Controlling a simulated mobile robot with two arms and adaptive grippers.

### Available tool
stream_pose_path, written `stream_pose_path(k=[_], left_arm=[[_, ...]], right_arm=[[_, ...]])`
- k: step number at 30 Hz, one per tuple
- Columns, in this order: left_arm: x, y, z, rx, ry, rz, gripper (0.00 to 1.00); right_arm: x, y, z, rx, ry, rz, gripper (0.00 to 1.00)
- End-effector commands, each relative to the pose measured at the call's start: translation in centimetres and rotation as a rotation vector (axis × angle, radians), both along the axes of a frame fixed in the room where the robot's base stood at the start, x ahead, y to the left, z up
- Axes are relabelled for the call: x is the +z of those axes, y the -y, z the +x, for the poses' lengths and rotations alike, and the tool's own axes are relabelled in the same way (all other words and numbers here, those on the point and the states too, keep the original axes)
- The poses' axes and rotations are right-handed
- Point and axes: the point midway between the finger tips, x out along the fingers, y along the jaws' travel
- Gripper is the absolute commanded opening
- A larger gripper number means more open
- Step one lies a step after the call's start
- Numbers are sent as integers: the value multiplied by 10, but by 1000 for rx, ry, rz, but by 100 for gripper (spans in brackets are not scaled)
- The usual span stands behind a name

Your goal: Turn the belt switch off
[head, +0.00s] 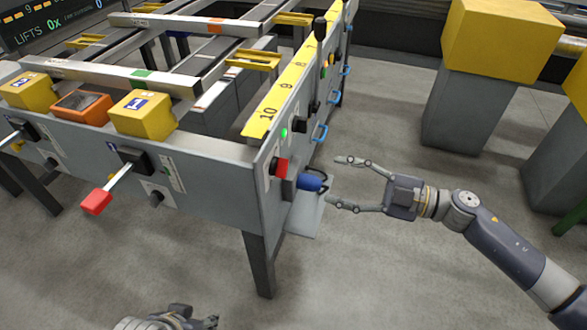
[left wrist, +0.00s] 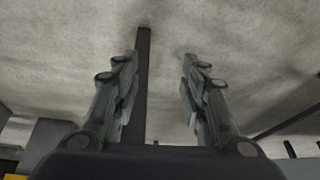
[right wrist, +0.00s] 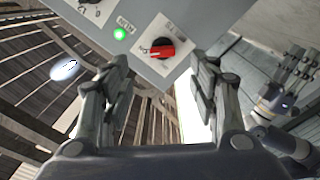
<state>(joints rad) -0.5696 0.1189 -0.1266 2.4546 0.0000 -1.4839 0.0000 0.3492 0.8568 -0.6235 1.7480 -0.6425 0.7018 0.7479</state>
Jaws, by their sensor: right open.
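A red rotary switch (head: 281,166) sits on a pale label plate on the side panel of the grey runout table (head: 200,150). It also shows in the right wrist view (right wrist: 162,48), beside a lit green lamp (right wrist: 120,34). The plate's lettering is too small to read surely. My right gripper (head: 340,182) is open and empty, to the right of the panel and apart from the switch. In the right wrist view the switch appears ahead, between the two fingertips. My left gripper (left wrist: 160,70) is open and empty over the floor, only partly seen in the head view.
A blue plug (head: 311,182) juts from the panel below the switch. Another dial (right wrist: 97,10) is farther along. A red-handled lever (head: 96,202) sticks out at the front. Yellow-topped posts (head: 500,35) stand at the right, with clear floor between.

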Motion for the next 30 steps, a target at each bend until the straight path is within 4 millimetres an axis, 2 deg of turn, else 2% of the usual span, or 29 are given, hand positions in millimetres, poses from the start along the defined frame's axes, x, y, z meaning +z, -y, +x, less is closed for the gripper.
stream_pose_path(k=[3, 7, 15, 21, 30], left_arm=[[4, 0, -1, 0, 9, -1, 40], [6, 1, 4, -2, 28, -4, 40], [11, 7, 23, -9, 111, -22, 40], [15, 11, 35, -13, 167, -34, 40], [18, 13, 41, -15, 194, -40, 40]], right_arm=[[1, -6, -5, 24, 8, -8, 55], [2, -19, 0, 25, 9, -7, 55], [2, -68, 16, 25, 10, -5, 55], [2, -95, 25, 22, 8, -6, 55], [2, -105, 29, 21, 8, -8, 55]])
